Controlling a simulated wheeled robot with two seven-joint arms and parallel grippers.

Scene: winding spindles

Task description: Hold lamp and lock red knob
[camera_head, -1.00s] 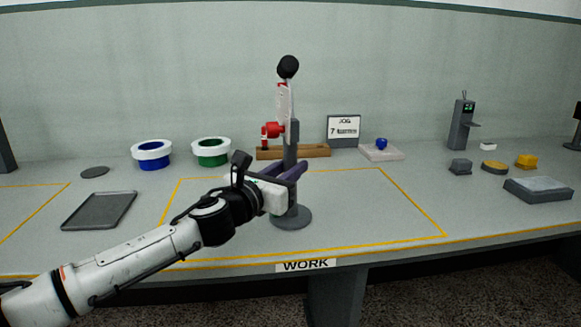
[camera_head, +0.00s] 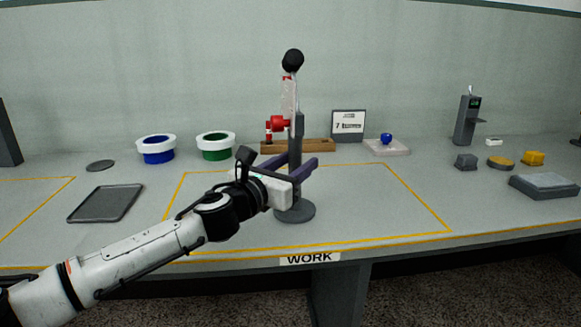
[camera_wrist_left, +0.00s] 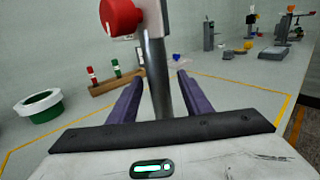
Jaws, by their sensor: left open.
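The lamp (camera_head: 298,150) stands upright on a round grey base (camera_head: 294,211) inside the yellow work outline. It has a grey pole, a pale upper arm and a black ball head (camera_head: 292,60). The red knob (camera_head: 279,124) sticks out at its left side; it also shows in the left wrist view (camera_wrist_left: 120,16). My left gripper (camera_head: 299,162) is at the pole below the knob. In the left wrist view its purple fingers (camera_wrist_left: 160,78) are open, one on each side of the pole. Contact cannot be told. My right gripper is not in view.
A wooden rack (camera_head: 318,145) with red and green pegs (camera_wrist_left: 115,68) stands behind the lamp. Blue (camera_head: 157,148) and green (camera_head: 216,147) ringed containers and a grey tray (camera_head: 105,204) are to the left. Several small blocks lie far right. The work area right of the lamp is clear.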

